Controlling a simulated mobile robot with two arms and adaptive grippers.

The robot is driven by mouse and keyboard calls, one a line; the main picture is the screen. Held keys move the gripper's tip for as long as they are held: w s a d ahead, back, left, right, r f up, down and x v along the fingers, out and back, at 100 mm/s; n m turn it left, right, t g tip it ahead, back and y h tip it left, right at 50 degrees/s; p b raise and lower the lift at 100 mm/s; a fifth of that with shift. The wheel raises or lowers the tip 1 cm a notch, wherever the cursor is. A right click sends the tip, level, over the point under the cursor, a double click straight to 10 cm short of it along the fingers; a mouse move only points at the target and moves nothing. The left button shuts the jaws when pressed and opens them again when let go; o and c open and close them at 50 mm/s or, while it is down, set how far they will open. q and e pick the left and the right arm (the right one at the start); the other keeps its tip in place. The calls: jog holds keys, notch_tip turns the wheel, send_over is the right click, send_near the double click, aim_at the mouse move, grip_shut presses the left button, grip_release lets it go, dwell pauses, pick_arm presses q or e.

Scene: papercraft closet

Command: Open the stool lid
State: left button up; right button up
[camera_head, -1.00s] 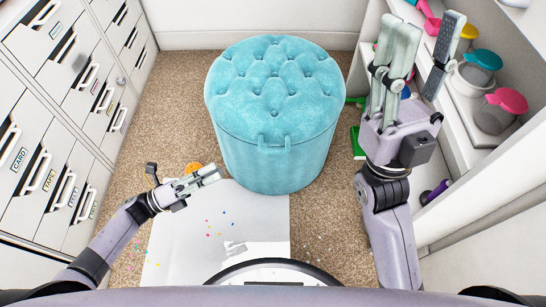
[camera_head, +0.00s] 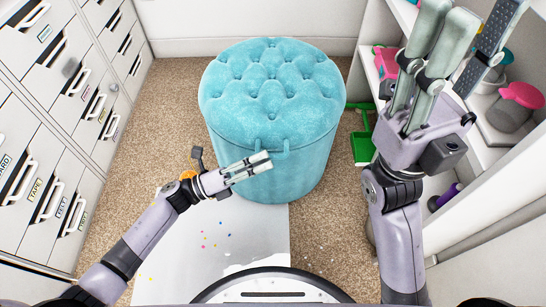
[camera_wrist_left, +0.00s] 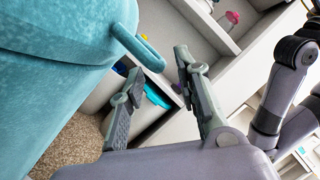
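The round turquoise stool (camera_head: 272,110) stands upright on the carpet, with its tufted lid (camera_head: 270,75) down. A small fabric loop handle (camera_head: 272,147) sticks out at the front of the lid's edge. It also shows in the left wrist view as a turquoise loop (camera_wrist_left: 140,48). My left gripper (camera_head: 267,163) is just in front of the stool, close below the loop. In the left wrist view the left gripper (camera_wrist_left: 155,65) is open, with the loop's end near its fingertips; contact cannot be told. My right gripper (camera_head: 475,35) is raised at the right, open and empty.
White drawer cabinets (camera_head: 45,130) line the left side. Shelves with pink-lidded containers (camera_head: 513,105) stand at the right. A green dustpan-like object (camera_head: 362,140) lies right of the stool. A white sheet (camera_head: 215,245) with confetti lies in front.

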aim_at(273, 156)
pick_arm(q)
jog(key=shift+x, duration=1.8)
jog(key=shift+c, duration=0.5)
grip_shut()
